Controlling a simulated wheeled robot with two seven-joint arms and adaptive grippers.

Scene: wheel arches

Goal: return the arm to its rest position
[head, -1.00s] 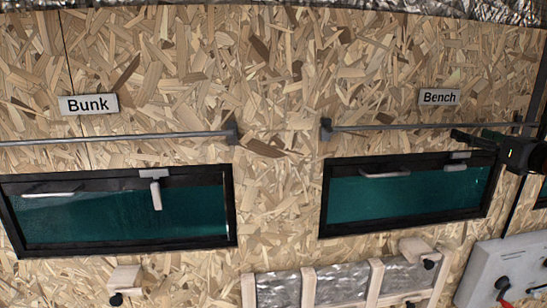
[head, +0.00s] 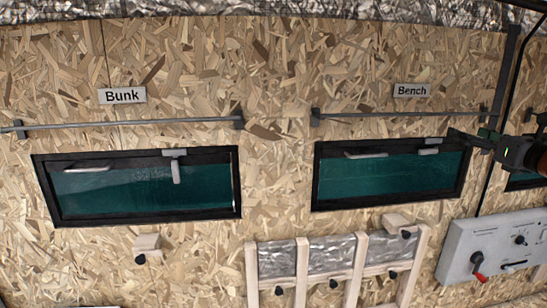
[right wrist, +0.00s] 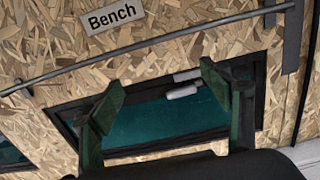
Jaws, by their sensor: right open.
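My right gripper (head: 470,140) comes in from the right edge in the head view, in front of the upper right corner of the Bench window (head: 390,184). In the right wrist view its two fingers (right wrist: 158,92) stand wide apart with nothing between them. The Bench window and its pale latch (right wrist: 182,91) show behind the fingers. I cannot tell how far the fingertips are from the window frame. My left gripper is in neither view.
The chipboard wall carries a Bunk window (head: 140,205), rails (head: 400,114) above both windows and Bunk and Bench signs. Below are a wooden slatted frame (head: 305,243) and a grey switch panel (head: 460,240) with a red-handled switch. The wall between the windows is clear.

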